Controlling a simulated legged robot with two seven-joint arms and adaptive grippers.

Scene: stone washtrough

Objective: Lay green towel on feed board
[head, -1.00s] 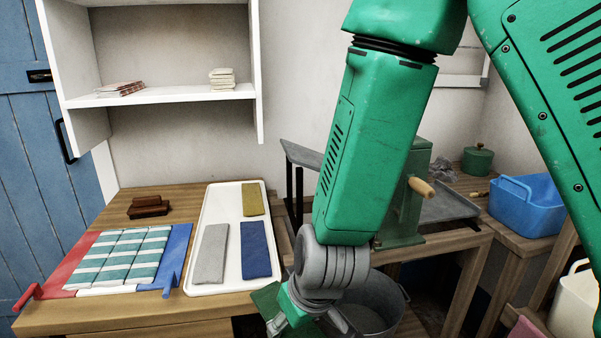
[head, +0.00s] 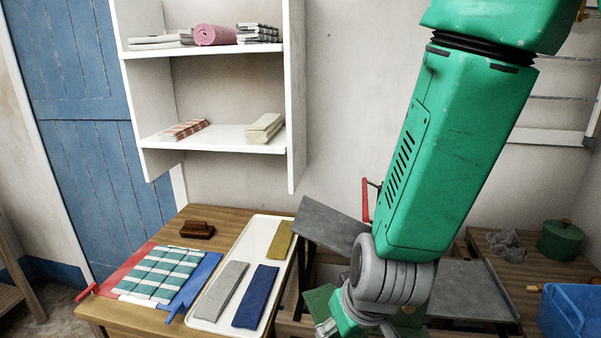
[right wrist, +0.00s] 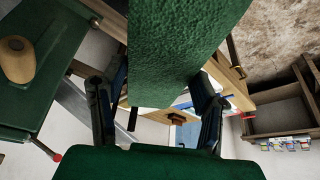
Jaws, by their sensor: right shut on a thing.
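The green towel (right wrist: 170,45) fills the top middle of the right wrist view, between the dark fingers of my right gripper (right wrist: 157,105), which is shut on it. In the head view a green piece of the towel (head: 318,298) shows beside the gripper (head: 328,326), low in the picture and partly hidden by my wrist. A sloping grey board (head: 330,224), probably the feed board, stands above and behind the gripper, apart from the towel. Another grey board (head: 475,292) lies to the right of my arm. My left gripper is not in view.
A white tray (head: 262,232) holds grey, blue and yellow folded cloths. Left of it, a striped cloth (head: 165,272) lies on a red and blue folding board (head: 203,283). A blue tub (head: 570,312) is at right. The wringer is mostly hidden; its red handle (head: 366,200) shows.

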